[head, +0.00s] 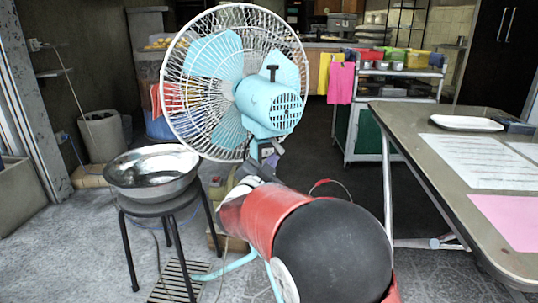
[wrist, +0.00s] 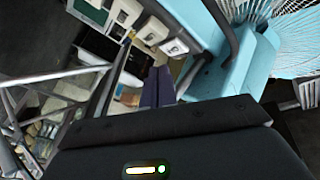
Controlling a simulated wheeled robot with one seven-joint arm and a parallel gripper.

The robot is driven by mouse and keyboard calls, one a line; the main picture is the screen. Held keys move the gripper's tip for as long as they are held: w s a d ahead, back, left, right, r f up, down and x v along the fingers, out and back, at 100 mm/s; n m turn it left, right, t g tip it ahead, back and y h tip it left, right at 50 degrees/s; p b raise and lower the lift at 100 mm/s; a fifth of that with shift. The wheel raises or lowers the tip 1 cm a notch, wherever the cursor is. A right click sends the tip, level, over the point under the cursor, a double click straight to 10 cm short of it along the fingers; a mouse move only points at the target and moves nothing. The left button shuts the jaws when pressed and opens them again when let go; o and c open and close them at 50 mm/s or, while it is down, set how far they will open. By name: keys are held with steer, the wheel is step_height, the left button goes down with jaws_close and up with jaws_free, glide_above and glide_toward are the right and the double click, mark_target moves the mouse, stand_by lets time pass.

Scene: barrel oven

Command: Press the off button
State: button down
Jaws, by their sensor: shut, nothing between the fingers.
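A light-blue fan (head: 270,105) with a white wire cage stands behind the stool. It also shows at the upper right of the wrist view (wrist: 238,65). A pale panel with several square buttons (wrist: 150,28) shows beside a light-blue housing at the top of the wrist view; I cannot tell which button is the off button. My gripper (head: 271,156) is just below the fan's motor housing in the head view. In the wrist view its dark fingers (wrist: 157,85) are together and empty, pointing toward the panel's lower side. I cannot tell whether they touch anything.
A black stool (head: 152,208) with a metal bowl (head: 152,180) stands left of my red and black arm. A table (head: 432,165) with papers and a white tray (head: 466,123) is on the right. A trolley (head: 398,72) with bins stands behind.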

steer(key=s, duration=0.1)
steer(key=s+d+b, duration=0.1)
steer(key=s, duration=0.1)
steer(key=s+d, duration=0.1)
steer(key=shift+s+d+b, duration=0.15)
steer(key=shift+s+b, duration=0.1)
steer(key=shift+b, duration=0.15)
steer(key=s+d+f+n+g+y, duration=0.2)
steer(key=s+d+f+n+g, duration=0.3)
steer(key=s, duration=0.6)
steer(key=s+d+f+n+g+y, duration=0.2)
steer(key=s+d+g, duration=0.2)
steer(key=s+d, duration=0.5)
steer(key=s+d+f+n+g+y, duration=0.25)
steer(key=s+d+n+g, duration=0.2)
steer(key=s, duration=0.95)
step_height(320, 180, up, 9)
steer(key=w+p, duration=0.1)
steer(key=p, duration=0.8)
steer(key=shift+a+p, duration=0.2)
steer(key=shift+p, duration=0.2)
